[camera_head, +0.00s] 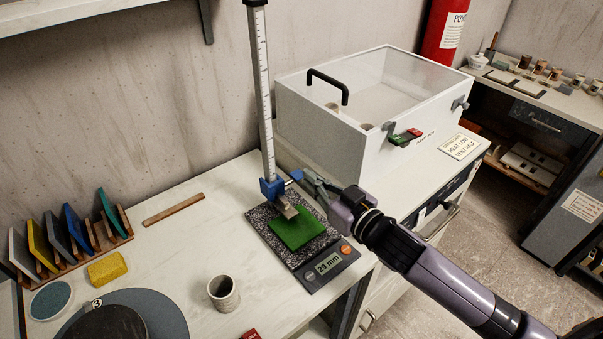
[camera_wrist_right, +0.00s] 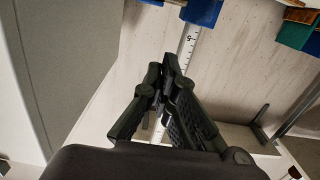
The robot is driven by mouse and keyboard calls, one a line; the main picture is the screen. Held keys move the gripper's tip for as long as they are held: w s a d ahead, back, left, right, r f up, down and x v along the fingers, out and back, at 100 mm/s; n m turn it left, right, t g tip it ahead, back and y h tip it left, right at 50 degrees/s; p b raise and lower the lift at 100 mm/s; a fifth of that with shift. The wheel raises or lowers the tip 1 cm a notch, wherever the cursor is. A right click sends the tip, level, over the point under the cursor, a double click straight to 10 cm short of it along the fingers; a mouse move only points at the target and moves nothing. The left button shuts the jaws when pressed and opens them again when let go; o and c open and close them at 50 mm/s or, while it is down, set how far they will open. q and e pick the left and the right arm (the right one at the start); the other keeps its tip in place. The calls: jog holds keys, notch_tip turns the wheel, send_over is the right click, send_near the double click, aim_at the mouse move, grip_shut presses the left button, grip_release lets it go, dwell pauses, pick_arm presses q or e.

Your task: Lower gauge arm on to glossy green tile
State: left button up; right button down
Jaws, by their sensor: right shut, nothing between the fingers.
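The height gauge has an upright white scale (camera_head: 263,90) on a speckled base (camera_head: 262,217). Its blue slider (camera_head: 271,188) sits low on the scale, with the metal gauge arm (camera_head: 286,208) reaching over the back edge of the glossy green tile (camera_head: 298,230). I cannot tell whether the arm touches the tile. The display (camera_head: 328,263) appears to read 29 mm. My right gripper (camera_head: 303,179) is shut and empty, just right of the slider. In the wrist view its fingers (camera_wrist_right: 167,75) are together, with a blue gauge part (camera_wrist_right: 203,10) beyond them. My left gripper is out of view.
A white box with a clear lid (camera_head: 370,85) stands right of the gauge. On the worktop are a rack of coloured tiles (camera_head: 75,245), a yellow block (camera_head: 107,268), a cup (camera_head: 223,293) and a wooden strip (camera_head: 173,209). The worktop left of the gauge is mostly clear.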

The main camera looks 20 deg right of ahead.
jog(key=v, duration=0.4)
jog(key=r+g+p, duration=0.1)
jog(key=g+p, duration=0.1)
jog(key=p, duration=0.6)
send_over(299, 179)
jog(key=shift+r+h, duration=0.2)
jog(key=shift+h, duration=0.2)
notch_tip(299, 179, down, 3)
jog(key=shift+r, duration=0.1)
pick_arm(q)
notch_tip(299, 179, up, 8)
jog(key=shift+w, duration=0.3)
pick_arm(e)
jog(key=shift+f, duration=0.75)
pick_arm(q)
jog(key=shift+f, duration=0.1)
pick_arm(e)
jog(key=shift+f, duration=0.15)
